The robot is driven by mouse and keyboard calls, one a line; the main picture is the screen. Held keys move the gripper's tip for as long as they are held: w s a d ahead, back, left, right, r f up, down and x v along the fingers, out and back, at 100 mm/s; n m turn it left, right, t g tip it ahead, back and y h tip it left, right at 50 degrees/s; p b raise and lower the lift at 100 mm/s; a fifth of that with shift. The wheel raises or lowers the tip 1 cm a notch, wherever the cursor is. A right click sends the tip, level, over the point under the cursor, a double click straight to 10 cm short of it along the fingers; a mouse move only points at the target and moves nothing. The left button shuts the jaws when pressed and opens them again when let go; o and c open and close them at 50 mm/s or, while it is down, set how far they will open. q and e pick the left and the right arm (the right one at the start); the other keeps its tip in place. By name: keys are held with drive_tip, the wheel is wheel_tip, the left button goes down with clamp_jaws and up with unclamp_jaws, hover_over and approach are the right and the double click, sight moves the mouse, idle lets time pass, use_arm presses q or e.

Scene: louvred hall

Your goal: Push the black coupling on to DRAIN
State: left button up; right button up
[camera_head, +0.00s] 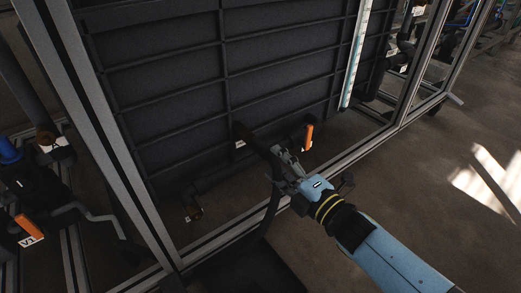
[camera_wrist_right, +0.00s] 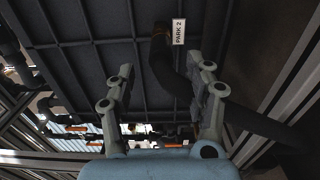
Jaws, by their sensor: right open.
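The black coupling (camera_wrist_right: 160,47) is the hose end seated on a brass stub beside a PARK 2 label (camera_wrist_right: 179,32); it also shows in the head view (camera_head: 242,131). Its black hose (camera_wrist_right: 245,118) bends down and right near my right gripper's fingers. My right gripper (camera_wrist_right: 166,70) is open, its fingers apart below the coupling; in the head view it is at the hose bend (camera_head: 279,160). Whether the hose lies between the fingers or behind them is unclear. A brass stub (camera_head: 195,210) sits low on the tank; its small label is unreadable, so I cannot confirm DRAIN. My left gripper is out of view.
The dark ribbed tank (camera_head: 200,100) stands behind a metal frame rail (camera_head: 225,233). An orange valve handle (camera_head: 308,137) is right of the gripper. Another orange handle (camera_head: 29,228) sits by a V1 label at left. The floor (camera_head: 430,160) at right is open.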

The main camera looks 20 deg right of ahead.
sight(268, 155)
drive_tip(key=shift+x, duration=3.35)
drive_tip(key=shift+f, duration=0.15)
clamp_jaws()
